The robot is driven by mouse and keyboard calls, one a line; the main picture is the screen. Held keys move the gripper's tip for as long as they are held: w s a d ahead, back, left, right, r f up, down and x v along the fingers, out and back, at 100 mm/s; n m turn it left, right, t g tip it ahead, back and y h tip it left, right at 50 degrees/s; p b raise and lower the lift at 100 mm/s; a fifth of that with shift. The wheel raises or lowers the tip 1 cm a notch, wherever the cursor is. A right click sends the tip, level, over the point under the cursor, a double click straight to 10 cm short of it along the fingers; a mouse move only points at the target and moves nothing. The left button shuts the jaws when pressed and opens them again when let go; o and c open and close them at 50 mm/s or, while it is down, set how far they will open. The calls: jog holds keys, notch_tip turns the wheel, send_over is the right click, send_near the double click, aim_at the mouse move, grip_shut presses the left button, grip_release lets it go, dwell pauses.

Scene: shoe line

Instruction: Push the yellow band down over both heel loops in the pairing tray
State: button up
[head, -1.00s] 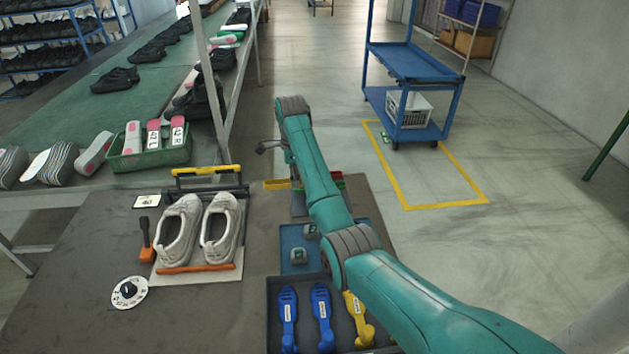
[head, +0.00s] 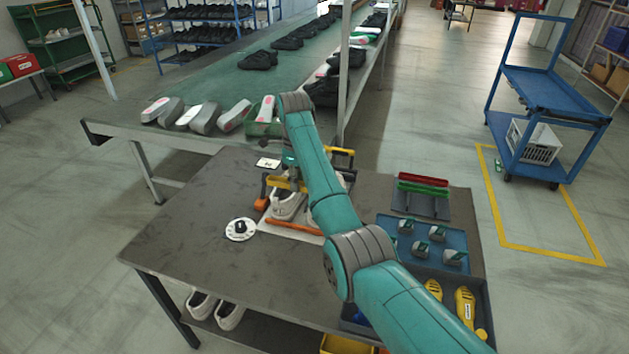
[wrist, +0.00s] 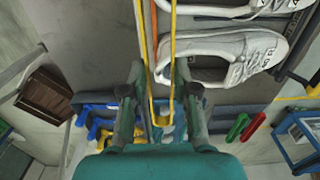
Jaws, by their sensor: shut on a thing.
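My gripper (wrist: 160,82) is shut on the yellow band (wrist: 172,45), a long narrow loop that runs between the fingertips in the wrist view. The band also shows in the head view (head: 284,183), above the pairing tray (head: 291,231). A pair of pale grey shoes lies in the tray; one shoe (wrist: 225,50) shows well in the wrist view, the other (wrist: 232,7) only in part. The band passes just beside the near shoe's heel end; I cannot tell if it touches. The heel loops are not clearly visible. My arm hides part of the shoes in the head view.
An orange bar (head: 293,226) crosses the tray's near end. A white dial (head: 240,229) stands left of it. Red and green bands sit on a rack (head: 421,204) at right, beside a blue tray (head: 446,239). The table's left part (head: 180,215) is clear.

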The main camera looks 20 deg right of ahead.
jog(key=shift+a+f, duration=0.15)
jog(key=shift+f, duration=1.15)
jog(key=shift+a+f, duration=0.1)
jog(key=shift+f, duration=1.2)
jog(key=shift+f, duration=0.55)
jog(key=o, duration=0.9)
jog(key=shift+r, duration=0.15)
